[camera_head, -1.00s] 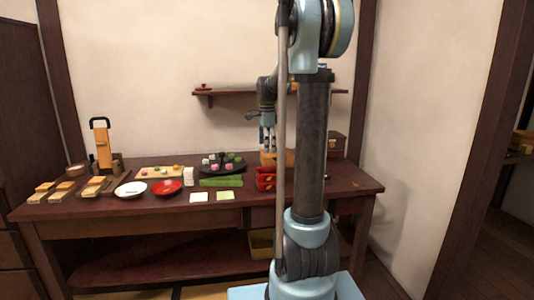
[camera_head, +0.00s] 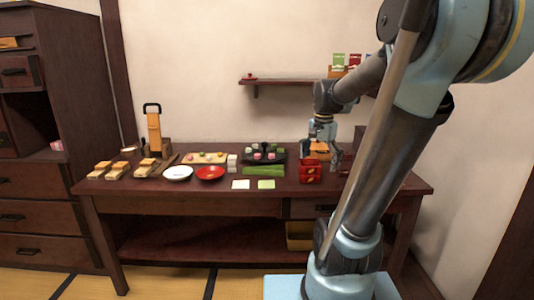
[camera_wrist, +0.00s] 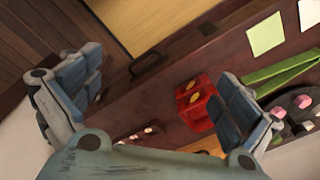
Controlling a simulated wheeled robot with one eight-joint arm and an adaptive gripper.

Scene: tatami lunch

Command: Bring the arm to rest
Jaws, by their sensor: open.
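My arm rises at the right of the head view and bends back over the table (camera_head: 140,187). My gripper (camera_head: 320,163) hangs over the right part of the table, near the red box (camera_head: 310,174). In the wrist view my gripper (camera_wrist: 160,80) has its two fingers spread wide with nothing between them. The red box shows there beside the right finger (camera_wrist: 196,101), and I cannot tell the exact gap between them.
A wall shelf (camera_head: 290,81) hangs behind. A drawer cabinet (camera_head: 45,190) stands left. Free wall lies above the table's left.

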